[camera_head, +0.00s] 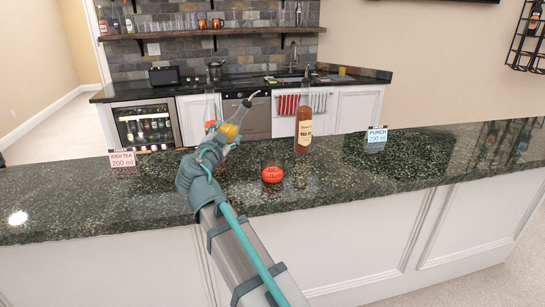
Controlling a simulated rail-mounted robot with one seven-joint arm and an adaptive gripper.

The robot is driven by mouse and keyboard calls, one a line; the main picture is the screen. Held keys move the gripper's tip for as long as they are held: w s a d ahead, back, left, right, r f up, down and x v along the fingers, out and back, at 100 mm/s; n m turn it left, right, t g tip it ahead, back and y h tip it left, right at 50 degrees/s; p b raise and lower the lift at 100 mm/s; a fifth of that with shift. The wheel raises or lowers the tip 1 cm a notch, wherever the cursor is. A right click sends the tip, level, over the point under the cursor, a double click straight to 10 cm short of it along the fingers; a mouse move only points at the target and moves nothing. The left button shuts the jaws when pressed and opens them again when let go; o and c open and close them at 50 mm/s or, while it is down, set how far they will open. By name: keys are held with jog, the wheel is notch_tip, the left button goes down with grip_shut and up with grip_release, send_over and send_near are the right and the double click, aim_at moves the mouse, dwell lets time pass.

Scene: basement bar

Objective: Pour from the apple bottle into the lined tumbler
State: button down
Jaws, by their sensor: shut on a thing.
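My gripper (217,143) is over the bar counter, left of centre. It is shut on a bottle of yellow liquid (233,129), which I take to be the apple bottle; its label is not readable. The bottle leans to the right, with its pour spout (254,95) up and right. A short glass with red-orange in it (272,174) stands on the counter right of my gripper. I cannot tell whether it has lines. Another glass (221,171) seems partly hidden beside my gripper. No stream of liquid shows.
A tall labelled bottle of orange-brown liquid (303,132) stands behind the short glass. An iced tea card (122,162) is at left and a punch card (376,139) at right. Something clear with red (210,125) is behind my gripper. The counter's right side (430,165) is clear.

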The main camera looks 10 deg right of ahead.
jog(key=a+f+m, duration=0.1)
jog(key=m, duration=0.1)
jog(key=w+a+f+m, duration=0.1)
jog(key=a, duration=0.1)
jog(key=shift+w+f+m, duration=0.2)
jog(key=shift+f+m, duration=0.05)
jog(key=shift+m, duration=0.15)
jog(key=shift+w+a+f+m, duration=0.3)
jog(key=shift+a+f+m, duration=0.25)
jog(key=shift+f+m, duration=0.35)
jog(key=shift+w+a+f+m+p, duration=0.15)
jog(key=shift+a+f+m+p, duration=0.35)
jog(key=shift+f+m, duration=0.35)
jog(key=shift+d+f+m+b, duration=0.15)
jog(key=shift+m+b, duration=0.1)
jog(key=shift+b, duration=0.65)
jog(key=shift+d+r+m+b, duration=0.15)
jog(key=shift+r+m+b, duration=0.15)
jog(key=shift+b, duration=0.75)
jog(key=shift+d+m+b, duration=0.2)
jog(key=shift+m+b, duration=0.2)
jog(key=shift+b, duration=1)
jog(key=shift+a+r+m+b, duration=0.1)
jog(key=shift+r+m+b, duration=0.4)
jog(key=shift+r+b, duration=0.7)
